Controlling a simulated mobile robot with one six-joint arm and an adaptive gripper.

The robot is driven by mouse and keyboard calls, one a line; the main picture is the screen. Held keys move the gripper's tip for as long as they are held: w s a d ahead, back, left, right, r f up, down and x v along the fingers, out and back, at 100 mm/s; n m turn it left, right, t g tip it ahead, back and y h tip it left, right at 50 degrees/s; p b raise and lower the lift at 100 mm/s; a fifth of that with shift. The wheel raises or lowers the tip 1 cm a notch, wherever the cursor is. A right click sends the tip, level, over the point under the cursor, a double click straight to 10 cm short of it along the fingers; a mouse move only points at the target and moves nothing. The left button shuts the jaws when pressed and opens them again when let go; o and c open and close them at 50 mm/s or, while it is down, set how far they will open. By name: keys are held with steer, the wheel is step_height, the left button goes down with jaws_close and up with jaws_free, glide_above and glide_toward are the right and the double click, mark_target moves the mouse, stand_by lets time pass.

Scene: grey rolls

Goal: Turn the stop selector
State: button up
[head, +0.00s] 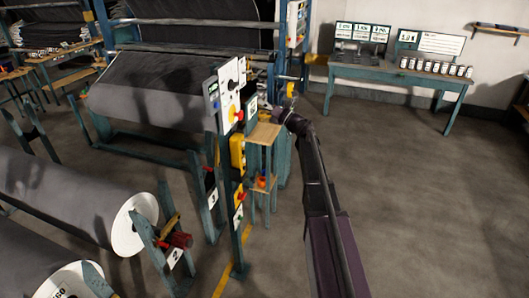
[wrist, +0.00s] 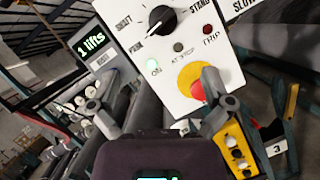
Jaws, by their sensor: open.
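The black round selector knob (wrist: 162,20) sits on a white control panel (wrist: 185,60) in the wrist view. A pale mark on it seems to point down-left, and labels surround it. Below it are a lit green ON lamp (wrist: 153,66), a dark AT STOP lamp (wrist: 178,47) and a TRIP lamp (wrist: 206,28). A red push button on a yellow disc (wrist: 192,78) is lower right. My gripper (wrist: 158,88) is open and empty, its fingers spread before the panel's lower part, below the knob. In the head view the panel (head: 228,85) stands on a post left of my gripper.
A yellow button box (wrist: 237,150) hangs at lower right in the wrist view; it also shows on the post (head: 237,155). A small wooden shelf (head: 264,134) stands beside the post. Large grey rolls (head: 75,190) lie at left.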

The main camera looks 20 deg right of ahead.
step_height(320, 180, down, 23)
steer(key=w+d+n+t+h+b, duration=0.1)
steer(key=n+h+b, duration=0.8)
steer(key=b, duration=0.9)
steer(key=shift+w+d+t+h, duration=0.2)
steer(key=shift+w+t+h, duration=0.25)
steer(key=shift+t+h, duration=0.8)
steer(key=shift+a+f+n+g, duration=0.1)
steer(key=shift+n+g, duration=0.2)
steer(key=shift+g, duration=0.05)
steer(key=s+a+f+n+g+y, duration=0.2)
steer(key=s+a+f+n+g, duration=0.3)
steer(key=s+a+n, duration=0.25)
steer(key=s+a+f+n+g+y, duration=0.3)
steer(key=s+a+f+n+g, duration=0.15)
steer(key=s+a+n, duration=0.35)
steer(key=s+d+f+n+g+h, duration=0.2)
steer(key=s+f+g+h, duration=0.1)
steer(key=s, duration=0.5)
steer(key=s+d+f+n+g+h, duration=0.2)
steer(key=s+f+n+g, duration=0.1)
steer(key=s, duration=0.5)
steer(key=s+d+f+n+g+h, duration=0.2)
steer(key=s+f+n+g+h, duration=0.1)
steer(key=s, duration=0.5)
steer(key=shift+s+f+h, duration=0.35)
steer(key=shift+f, duration=0.35)
